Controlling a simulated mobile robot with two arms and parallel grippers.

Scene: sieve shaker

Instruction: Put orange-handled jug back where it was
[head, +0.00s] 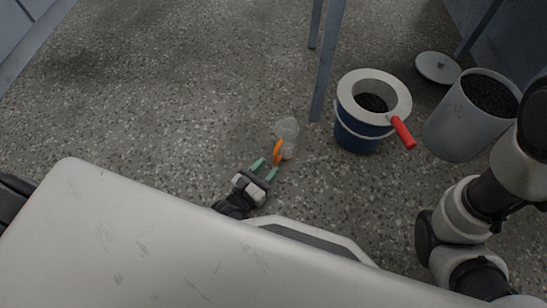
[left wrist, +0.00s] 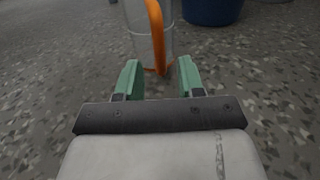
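The orange-handled jug (head: 289,134) is a clear jug that stands on the speckled floor. Its orange handle (head: 278,152) faces my left gripper (head: 264,170). The left gripper has green fingers, spread apart, just short of the handle. In the left wrist view the jug (left wrist: 139,38) stands upright beyond the fingers, its top cut off by the frame. The orange handle (left wrist: 156,35) lies in line with the gap between the open fingertips (left wrist: 158,72). Nothing is held between them. My right arm shows at the right edge, but its gripper is not visible.
A blue bucket (head: 356,137) with a pale ring-shaped top and a red handle (head: 403,132) stands right of the jug. A grey bin (head: 452,132) of dark grains and a round lid (head: 437,67) are farther right. A table leg (head: 326,65) rises behind the jug. Floor to the left is clear.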

